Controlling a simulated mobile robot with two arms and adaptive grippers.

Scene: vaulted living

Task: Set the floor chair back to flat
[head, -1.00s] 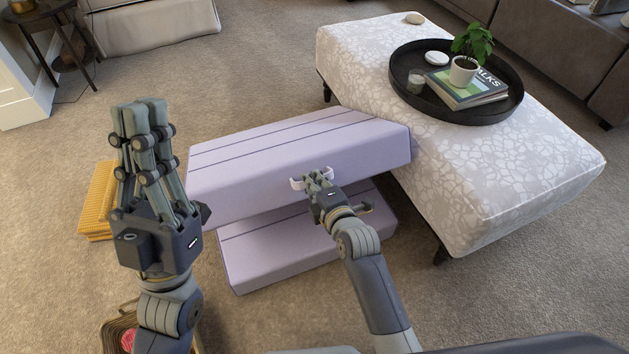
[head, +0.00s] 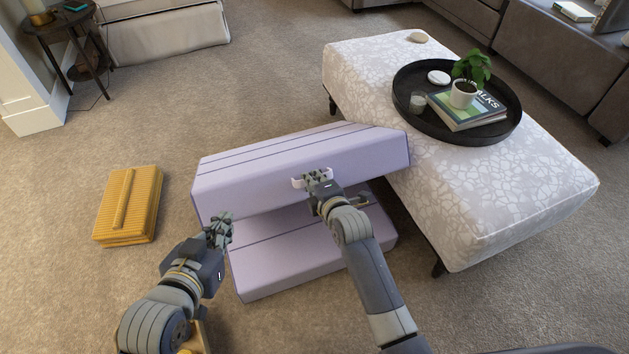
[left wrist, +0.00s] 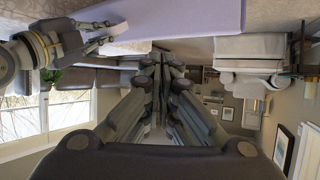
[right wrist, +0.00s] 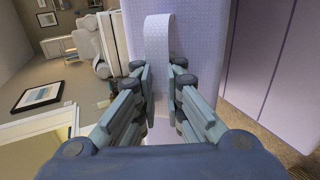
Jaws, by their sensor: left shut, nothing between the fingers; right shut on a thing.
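The lilac floor chair (head: 370,155) stands on the carpet in the head view. Its thick back panel is folded over above the seat (head: 285,264), with a dark gap between them. A pale strap handle (head: 297,184) is on the panel's front face; it also shows in the right wrist view (right wrist: 158,40). My right gripper (head: 316,180) is shut on this strap. My left gripper (head: 221,226) is shut and empty, close to the panel's lower left corner; I cannot tell whether it touches. In the left wrist view the panel (left wrist: 195,18) is at the top.
A patterned ottoman (head: 500,190) stands close against the chair's right side, bearing a black tray (head: 407,75) with a plant, book and cup. A yellow folded cushion (head: 145,205) lies on the carpet at left. Carpet behind the chair is open.

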